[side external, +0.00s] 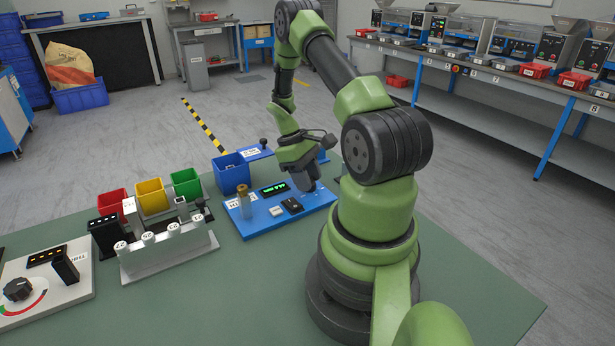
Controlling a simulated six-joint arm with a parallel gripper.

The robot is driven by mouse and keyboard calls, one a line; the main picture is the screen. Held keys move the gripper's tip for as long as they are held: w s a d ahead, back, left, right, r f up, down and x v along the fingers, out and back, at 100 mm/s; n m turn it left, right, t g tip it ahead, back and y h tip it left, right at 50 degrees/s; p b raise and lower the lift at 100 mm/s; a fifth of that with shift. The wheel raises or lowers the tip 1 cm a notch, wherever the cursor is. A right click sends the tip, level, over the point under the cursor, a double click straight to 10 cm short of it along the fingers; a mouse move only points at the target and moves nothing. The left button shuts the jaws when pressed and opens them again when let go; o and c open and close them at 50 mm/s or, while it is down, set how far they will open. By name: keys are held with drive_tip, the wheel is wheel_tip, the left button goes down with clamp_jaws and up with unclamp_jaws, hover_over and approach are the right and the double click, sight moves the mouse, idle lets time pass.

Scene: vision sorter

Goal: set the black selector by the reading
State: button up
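A blue instrument board (262,226) lies on the green table. It carries a dark display (273,189) with green characters too small to read. On the board are a black square control (292,205), a light button (276,211) and a brass-topped post (243,197). A round black knob (18,289) sits on a grey panel (62,291) at the far left, by a red and green arc. I cannot tell which black control is the selector. My gripper (311,188) points down at the board's right end, right of the display. Its fingers are small and partly hidden, so their opening is unclear.
Red (112,202), yellow (152,196) and green (186,185) bins stand behind a white rack (168,253) with several labelled posts. A blue bin (231,173) stands behind the board. The table's front right (470,300) is clear.

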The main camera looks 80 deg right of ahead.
drive_tip(key=shift+o, duration=1.4)
drive_tip(key=v, duration=1)
